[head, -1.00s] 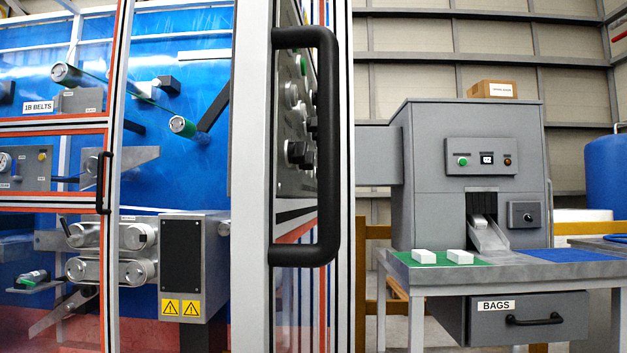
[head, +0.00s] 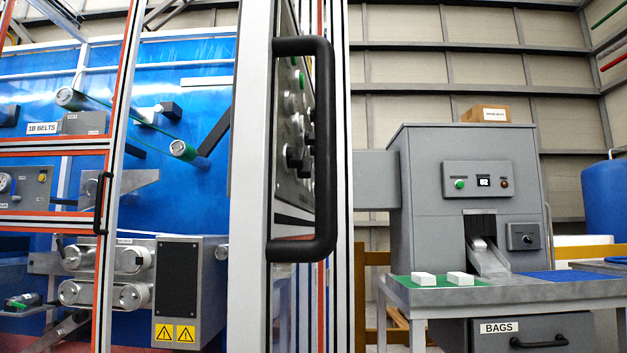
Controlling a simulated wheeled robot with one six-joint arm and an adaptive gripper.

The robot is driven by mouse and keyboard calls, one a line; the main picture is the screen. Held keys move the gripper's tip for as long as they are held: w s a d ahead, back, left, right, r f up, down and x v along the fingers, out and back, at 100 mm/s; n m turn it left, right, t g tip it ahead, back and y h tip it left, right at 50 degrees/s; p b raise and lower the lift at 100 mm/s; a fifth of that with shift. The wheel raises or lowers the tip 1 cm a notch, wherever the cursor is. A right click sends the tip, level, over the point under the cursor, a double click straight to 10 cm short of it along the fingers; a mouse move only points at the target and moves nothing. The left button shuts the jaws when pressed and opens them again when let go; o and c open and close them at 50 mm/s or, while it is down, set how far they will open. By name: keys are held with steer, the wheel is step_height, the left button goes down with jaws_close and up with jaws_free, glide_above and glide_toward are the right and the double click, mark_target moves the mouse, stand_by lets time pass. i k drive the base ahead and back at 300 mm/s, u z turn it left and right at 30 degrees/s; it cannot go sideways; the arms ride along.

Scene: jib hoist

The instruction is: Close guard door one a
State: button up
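A guard door with a white and orange frame (head: 248,180) stands close in front of me in the head view, seen almost edge-on. Its large black bar handle (head: 325,150) faces right. I cannot read a label on this door, so I cannot tell whether it is door one a. Left of it is a second framed panel (head: 118,160) with a smaller black handle (head: 102,203), in front of equipment marked 1B BELTS (head: 42,128). The opening between the two frames shows belts and rollers against a blue back wall. My gripper is not in view.
A grey machine (head: 470,170) stands behind a table with a green mat (head: 448,281), a blue mat (head: 565,284) and two white blocks. Below is a drawer marked BAGS (head: 535,335). A cardboard box (head: 486,113) sits on top. A blue drum (head: 605,198) is at the far right.

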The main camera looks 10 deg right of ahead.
mark_target(276, 214)
steer(key=z, duration=0.05)
steer(key=k, duration=1.1)
steer(key=u, duration=0.5)
steer(key=i, duration=0.5)
steer(key=z, duration=0.35)
